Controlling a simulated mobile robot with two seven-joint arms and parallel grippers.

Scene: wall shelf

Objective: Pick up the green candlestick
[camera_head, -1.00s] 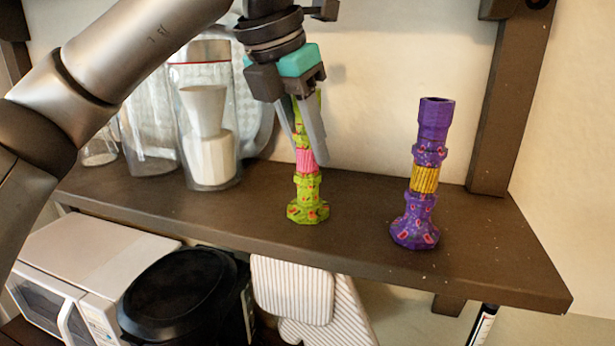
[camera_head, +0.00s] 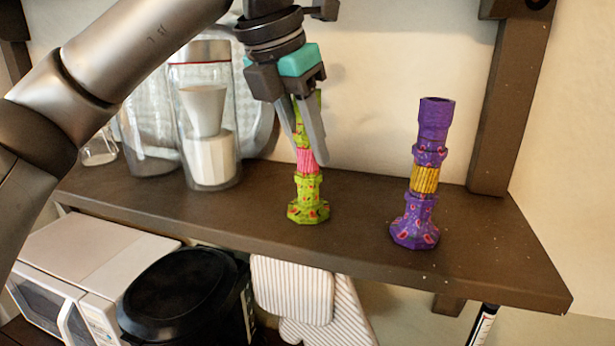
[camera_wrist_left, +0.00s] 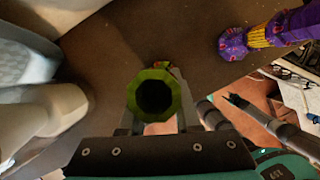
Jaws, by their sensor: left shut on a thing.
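The green candlestick (camera_head: 308,197) stands upright on the wooden shelf, with a pink band around its middle. My left gripper (camera_head: 308,155) comes down from above and is shut on its upper part, one finger on each side. The fingers hide part of the upper stem. In the left wrist view the candlestick's hollow top (camera_wrist_left: 154,95) faces the camera, between the two fingers (camera_wrist_left: 155,122). The candlestick's base still appears to touch the shelf. My right gripper is not clearly in view.
A purple candlestick (camera_head: 415,220) with a yellow band stands to the right on the shelf (camera_head: 350,225). Glass jars (camera_head: 205,120) stand close on the left. A wall bracket (camera_head: 508,110) rises at the right. A microwave (camera_head: 75,270) and a black lidded pot (camera_head: 185,290) are below.

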